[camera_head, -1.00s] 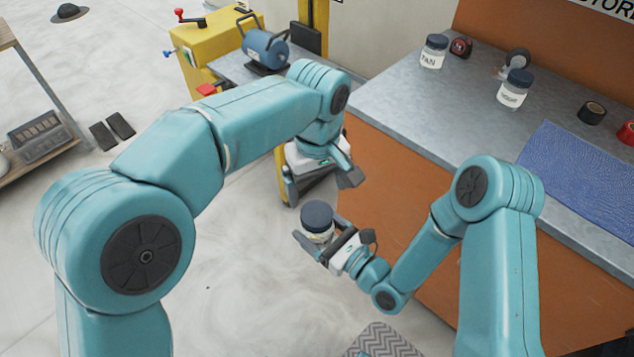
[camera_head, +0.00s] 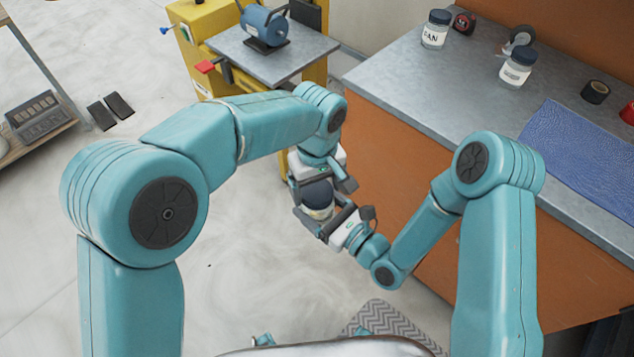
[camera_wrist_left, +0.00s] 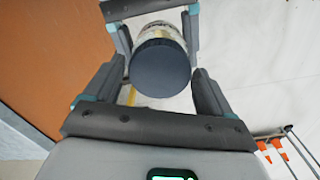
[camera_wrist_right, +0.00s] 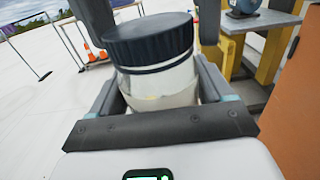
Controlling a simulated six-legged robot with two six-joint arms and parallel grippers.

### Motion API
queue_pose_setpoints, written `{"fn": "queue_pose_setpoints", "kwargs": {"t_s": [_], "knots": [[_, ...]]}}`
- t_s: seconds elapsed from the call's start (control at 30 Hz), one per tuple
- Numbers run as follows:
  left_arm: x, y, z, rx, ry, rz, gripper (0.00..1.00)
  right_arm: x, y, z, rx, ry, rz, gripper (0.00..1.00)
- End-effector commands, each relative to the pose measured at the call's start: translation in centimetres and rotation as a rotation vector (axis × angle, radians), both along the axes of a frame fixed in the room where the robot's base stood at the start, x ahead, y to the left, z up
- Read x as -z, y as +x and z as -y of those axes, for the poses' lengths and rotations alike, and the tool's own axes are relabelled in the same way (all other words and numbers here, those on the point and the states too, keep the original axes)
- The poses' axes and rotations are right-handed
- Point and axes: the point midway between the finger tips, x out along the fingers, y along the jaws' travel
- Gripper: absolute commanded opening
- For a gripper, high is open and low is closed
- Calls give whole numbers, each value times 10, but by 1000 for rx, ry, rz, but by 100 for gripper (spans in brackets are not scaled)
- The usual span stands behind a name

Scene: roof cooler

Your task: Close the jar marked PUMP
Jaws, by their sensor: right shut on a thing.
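A glass jar with a dark blue lid (camera_head: 317,192) is held off the floor in my right gripper (camera_head: 328,222). In the right wrist view the jar's clear body (camera_wrist_right: 160,85) is between the right fingers and the lid (camera_wrist_right: 150,38) sits on top. I cannot tell whether the lid is screwed tight. The held jar's label is not readable. My left gripper (camera_head: 322,180) is over the jar from above. In the left wrist view its fingers are open on both sides of the lid (camera_wrist_left: 160,65), with visible gaps.
On the grey bench (camera_head: 400,78) stand a jar marked FAN (camera_head: 436,30) and another blue-lidded jar (camera_head: 517,70), its label unclear. A tape measure, black tape roll (camera_head: 595,91) and blue mat (camera_head: 580,155) are also there. A blue motor (camera_head: 264,26) stands on the yellow stand's plate.

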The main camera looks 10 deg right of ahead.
Motion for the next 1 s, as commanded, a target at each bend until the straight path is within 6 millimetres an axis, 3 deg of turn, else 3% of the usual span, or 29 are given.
{"fn": "queue_pose_setpoints", "kwargs": {"t_s": [0.03,0.13,0.33,0.43,1.0], "knots": [[0,0,0,0,0,0,66,0,0,0,0,1,1,0],[0,0,0,0,0,0,33,0,0,0,0,1,1,0],[0,0,0,9,-1,0,33,0,0,0,0,1,1,0],[0,0,0,99,-1,0,33,0,0,0,0,1,1,0],[0,0,0,1519,-7,-6,33,0,0,0,0,0,0,0]]}}
